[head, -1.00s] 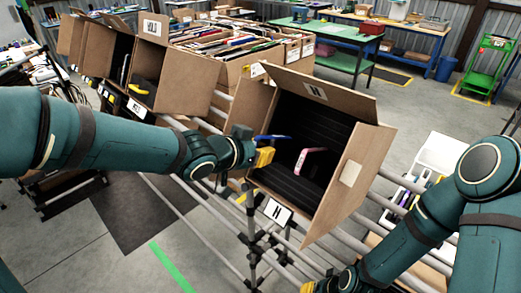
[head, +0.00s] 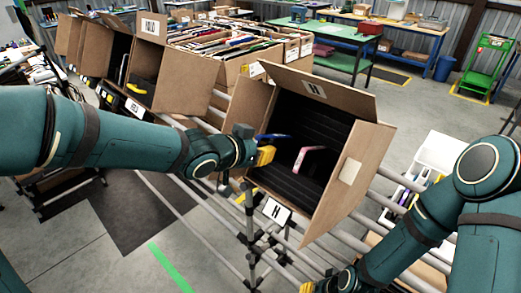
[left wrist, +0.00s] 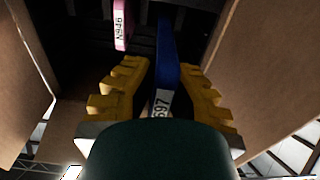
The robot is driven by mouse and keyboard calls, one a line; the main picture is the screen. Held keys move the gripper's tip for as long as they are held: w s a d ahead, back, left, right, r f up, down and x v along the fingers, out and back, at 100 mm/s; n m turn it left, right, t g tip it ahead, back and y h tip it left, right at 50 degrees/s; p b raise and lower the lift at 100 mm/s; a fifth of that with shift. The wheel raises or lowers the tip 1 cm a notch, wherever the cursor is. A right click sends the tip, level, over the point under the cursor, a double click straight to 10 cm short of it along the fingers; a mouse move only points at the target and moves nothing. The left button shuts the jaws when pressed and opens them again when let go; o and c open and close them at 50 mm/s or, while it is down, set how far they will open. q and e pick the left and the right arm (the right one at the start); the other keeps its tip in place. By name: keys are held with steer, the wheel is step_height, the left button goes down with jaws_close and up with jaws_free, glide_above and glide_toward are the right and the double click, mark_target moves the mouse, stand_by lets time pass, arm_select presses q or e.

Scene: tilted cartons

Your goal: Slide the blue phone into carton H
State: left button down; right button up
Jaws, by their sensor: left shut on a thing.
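Carton H (head: 343,188) is a tilted, open brown box with a dark ribbed inside and H labels on its upper flap and below its front edge. My left gripper (head: 265,155) is at the carton's left opening edge, shut on the blue phone (head: 272,136). In the left wrist view the phone (left wrist: 167,55) sticks out forward between the yellow fingers (left wrist: 166,85), pointing into the dark interior. A white number label shows near its gripped end. My right gripper (head: 308,287) is barely visible at the bottom edge, and its fingers are mostly cut off.
A pink item (head: 309,158) stands inside carton H, and shows to the left of the phone in the left wrist view (left wrist: 122,28). Other tilted cartons (head: 187,82) stand to the left on the pipe rack. A white bin (head: 436,155) is at right.

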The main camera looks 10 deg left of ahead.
mark_target(287, 150)
arm_select(q)
steer(key=shift+w+d+f, duration=0.15)
stand_by(0.4)
steer(key=shift+b+x, duration=0.85)
steer(key=shift+x, duration=0.1)
steer(key=shift+w+d+f, duration=0.1)
steer(key=shift+w+d, duration=0.05)
steer(key=shift+w, duration=0.05)
steer(key=shift+b+x, duration=0.9)
steer(key=shift+x, duration=0.3)
steer(key=shift+w+d+f, duration=0.1)
steer(key=shift+w+f, duration=0.05)
stand_by(0.4)
steer(key=shift+b+x, duration=1.2)
steer(key=shift+x, duration=0.25)
steer(key=shift+f, duration=0.2)
steer(key=shift+b+x, duration=0.5)
steer(key=shift+x, duration=0.3)
stand_by(0.9)
